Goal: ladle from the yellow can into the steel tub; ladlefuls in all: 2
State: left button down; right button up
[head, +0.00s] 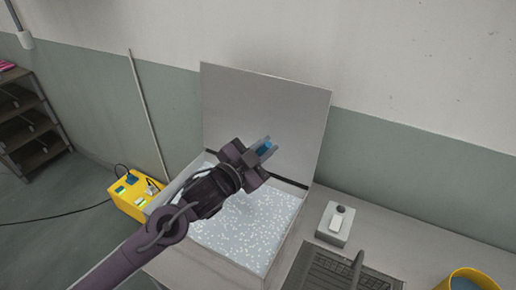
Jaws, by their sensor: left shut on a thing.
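The steel tub (282,240) stands in the middle with its lid (265,95) raised at the back. Pale liquid with white specks shows in it. The yellow can (452,284) is at the bottom right corner, cut off by the frame edge, with bluish-grey contents (466,284). My left gripper (262,153) is over the back part of the tub, in front of the lid. It is shut on a small blue thing (266,147), which may be the ladle's handle. No ladle bowl can be made out. My right gripper is not in view.
A yellow box with cables (128,200) is at left. Shelves (28,125) stand far left. The right-hand worktop (410,250) has free room.

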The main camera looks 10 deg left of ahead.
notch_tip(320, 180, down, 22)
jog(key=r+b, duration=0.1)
jog(key=b, duration=2)
pick_arm(q)
jog(key=s+d+f+m+b, duration=0.1)
jog(key=d+f+m+b, duration=0.1)
jog(key=f+m, duration=0.4)
jog(key=s+d+f+m+b, duration=0.2)
jog(key=f+m, duration=0.5)
jog(key=f, duration=0.4)
jog(key=shift+s+d+f, duration=0.15)
jog(key=shift+d+f, duration=0.2)
jog(key=shift+d, duration=0.15)
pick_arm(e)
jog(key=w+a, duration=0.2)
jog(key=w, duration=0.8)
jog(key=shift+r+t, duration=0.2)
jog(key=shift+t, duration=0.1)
